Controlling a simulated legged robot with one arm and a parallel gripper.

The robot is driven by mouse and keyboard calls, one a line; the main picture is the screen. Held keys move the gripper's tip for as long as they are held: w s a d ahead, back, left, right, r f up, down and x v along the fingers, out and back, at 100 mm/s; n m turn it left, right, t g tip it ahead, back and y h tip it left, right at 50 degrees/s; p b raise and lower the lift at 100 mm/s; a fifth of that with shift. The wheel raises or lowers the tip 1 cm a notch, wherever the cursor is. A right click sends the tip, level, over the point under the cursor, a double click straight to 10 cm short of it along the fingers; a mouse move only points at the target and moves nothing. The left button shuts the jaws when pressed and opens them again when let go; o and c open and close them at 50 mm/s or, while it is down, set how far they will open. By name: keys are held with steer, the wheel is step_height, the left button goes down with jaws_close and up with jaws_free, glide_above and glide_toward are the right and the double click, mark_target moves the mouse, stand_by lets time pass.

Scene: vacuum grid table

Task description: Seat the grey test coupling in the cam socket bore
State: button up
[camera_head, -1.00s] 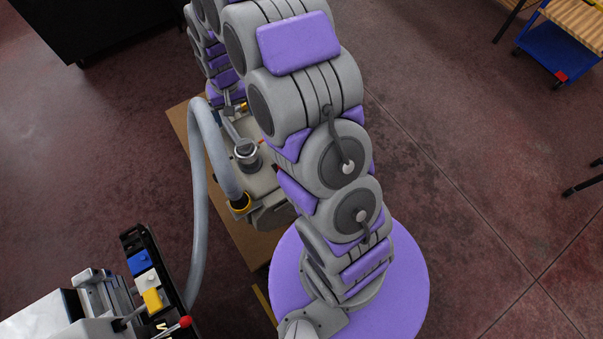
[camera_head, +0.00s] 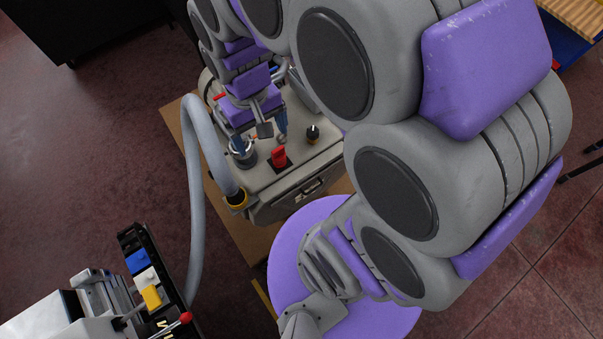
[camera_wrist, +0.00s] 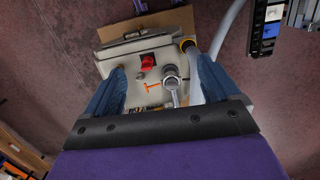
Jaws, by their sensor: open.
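A grey cylindrical fitting (camera_head: 243,153) with a dark ring at its top stands upright on the grey machine's top panel (camera_head: 318,158). In the wrist view the fitting (camera_wrist: 171,76) shows as a metal ring with a bright silver part reaching toward the camera. I cannot tell the grey coupling from the socket there, or whether one is inside the other. My gripper (camera_head: 262,132) is over the panel, its blue fingers spread. In the wrist view my gripper (camera_wrist: 165,88) is open, with the fitting between its fingers in the picture, seemingly apart from both. The bore's inside is hidden.
A thick grey hose (camera_head: 194,150) rises from a yellow-black collar (camera_head: 237,199) beside the fitting. A rack with coloured blocks (camera_head: 150,270) stands at the lower left.

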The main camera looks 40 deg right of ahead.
steer(key=s+r, duration=0.2)
steer(key=s, duration=1.1)
steer(key=shift+s+d+r+g, duration=0.2)
steer(key=shift+s+g, duration=0.1)
steer(key=shift+s, duration=0.05)
step_height(320, 180, down, 2)
steer(key=shift+f+b, duration=0.1)
steer(key=shift+b, duration=0.95)
